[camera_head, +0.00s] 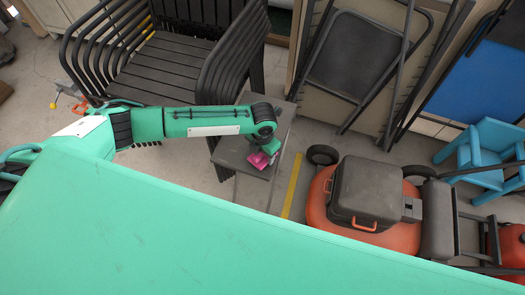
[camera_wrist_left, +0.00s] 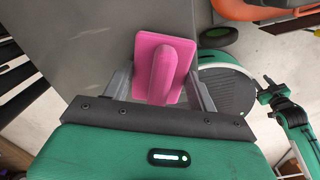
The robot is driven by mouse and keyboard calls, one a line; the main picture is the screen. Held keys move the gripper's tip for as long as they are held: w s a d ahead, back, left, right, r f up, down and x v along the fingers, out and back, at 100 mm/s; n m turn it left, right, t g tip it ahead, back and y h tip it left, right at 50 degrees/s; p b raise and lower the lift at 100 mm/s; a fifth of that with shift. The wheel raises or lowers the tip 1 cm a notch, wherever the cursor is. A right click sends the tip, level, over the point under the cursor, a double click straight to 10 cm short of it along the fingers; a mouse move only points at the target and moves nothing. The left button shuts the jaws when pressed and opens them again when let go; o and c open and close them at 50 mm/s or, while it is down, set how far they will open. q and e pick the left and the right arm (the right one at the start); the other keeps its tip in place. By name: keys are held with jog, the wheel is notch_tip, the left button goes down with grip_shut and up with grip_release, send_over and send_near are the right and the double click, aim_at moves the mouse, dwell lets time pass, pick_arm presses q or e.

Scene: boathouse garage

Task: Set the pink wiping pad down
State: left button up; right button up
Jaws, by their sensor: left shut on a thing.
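The pink wiping pad (camera_head: 259,161) is in my left gripper (camera_head: 267,152), over the grey tabletop beside the stacked chairs. In the left wrist view the pad (camera_wrist_left: 178,83) is a flat pink plate with a raised rounded handle. The left gripper (camera_wrist_left: 161,88) has its fingers on either side of the handle and is shut on the pad. The grey tabletop (camera_wrist_left: 95,38) lies beneath it. I cannot tell whether the pad touches the tabletop. My right gripper is in neither view.
Black slatted chairs (camera_head: 165,68) stand behind my left arm. An orange lawn mower (camera_head: 318,205) is right of the small table (camera_head: 232,152), past a yellow floor stripe (camera_head: 291,186). A folded chair (camera_head: 355,55) leans behind. A light blue chair (camera_head: 490,150) stands far right.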

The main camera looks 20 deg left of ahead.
pick_arm(q)
jog(key=shift+f, duration=0.25)
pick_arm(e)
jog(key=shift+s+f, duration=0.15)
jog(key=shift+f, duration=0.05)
pick_arm(q)
jog(key=o, duration=1)
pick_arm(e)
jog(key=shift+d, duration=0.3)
pick_arm(q)
jog(key=shift+r, duration=0.25)
notch_tip(320, 180, up, 13)
jog(key=shift+r, duration=0.2)
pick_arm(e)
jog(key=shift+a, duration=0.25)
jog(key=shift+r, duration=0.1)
